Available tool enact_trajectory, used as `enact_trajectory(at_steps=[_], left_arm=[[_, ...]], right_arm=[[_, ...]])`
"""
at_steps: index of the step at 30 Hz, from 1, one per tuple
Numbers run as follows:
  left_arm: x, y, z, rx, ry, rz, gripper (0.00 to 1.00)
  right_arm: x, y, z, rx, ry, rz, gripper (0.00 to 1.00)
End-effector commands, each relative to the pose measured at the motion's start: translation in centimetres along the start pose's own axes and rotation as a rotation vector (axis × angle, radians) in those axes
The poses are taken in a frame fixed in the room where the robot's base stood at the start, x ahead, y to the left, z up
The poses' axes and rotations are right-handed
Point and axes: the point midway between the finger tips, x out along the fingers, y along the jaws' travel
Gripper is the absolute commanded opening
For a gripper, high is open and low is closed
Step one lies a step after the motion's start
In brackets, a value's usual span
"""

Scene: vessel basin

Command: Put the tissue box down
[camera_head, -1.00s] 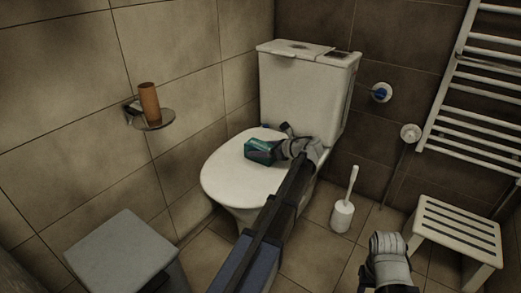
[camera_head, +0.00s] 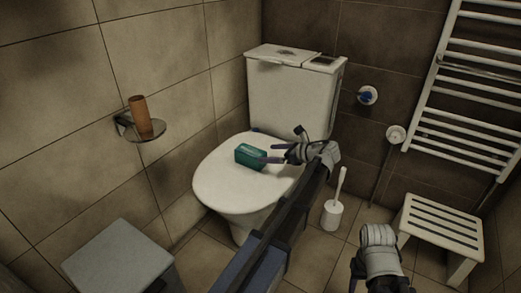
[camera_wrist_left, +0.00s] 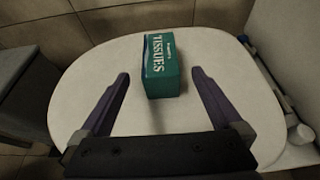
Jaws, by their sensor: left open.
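The green tissue box (camera_head: 250,156) rests on the closed white toilet lid (camera_head: 215,180). In the left wrist view the tissue box (camera_wrist_left: 160,65) shows its white "TISSUES" lettering, and the lid (camera_wrist_left: 95,75) lies beneath it. My left gripper (camera_head: 275,159) is just to the right of the box in the head view. In the wrist view the left gripper (camera_wrist_left: 160,82) is open, its two purple fingers apart on either side of the box's near end, with gaps showing. My right gripper (camera_head: 378,240) is low at the right in the head view; its fingertips are not clear.
The toilet cistern (camera_head: 292,95) stands behind the lid. A shelf with a brown cup (camera_head: 140,115) is on the left wall. A grey bin (camera_head: 120,262) stands lower left. A toilet brush (camera_head: 332,212) and slatted stool (camera_head: 440,225) stand to the right.

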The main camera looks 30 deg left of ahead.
Motion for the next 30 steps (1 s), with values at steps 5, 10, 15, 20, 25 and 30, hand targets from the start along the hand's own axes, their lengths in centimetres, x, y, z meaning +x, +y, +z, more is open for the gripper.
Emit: enact_trajectory(at_steps=[5,10,15,20,25,30], left_arm=[[-1.8,0.0,0.1,0.001,0.0,-0.001,1.0],[-2.1,0.0,0.0,0.0,0.0,0.0,1.0],[-2.1,0.0,-0.1,-0.001,0.001,0.0,1.0],[-3.4,2.0,-2.4,-0.108,0.083,-0.01,1.0],[-7.6,7.1,-8.8,-0.414,0.328,0.022,1.0],[-12.7,13.0,-15.1,-0.72,0.58,0.166,1.0]], right_arm=[[-0.7,0.1,0.1,-0.001,0.0,0.0,0.5],[-0.8,0.1,0.1,-0.002,0.0,0.0,0.5],[-0.8,0.1,0.1,-0.002,0.0,0.0,0.5],[-0.8,0.1,0.1,-0.001,0.0,0.0,0.5],[-0.8,0.1,0.1,-0.001,0.0,0.0,0.5],[-0.8,0.1,0.0,-0.001,0.0,0.0,0.5]])
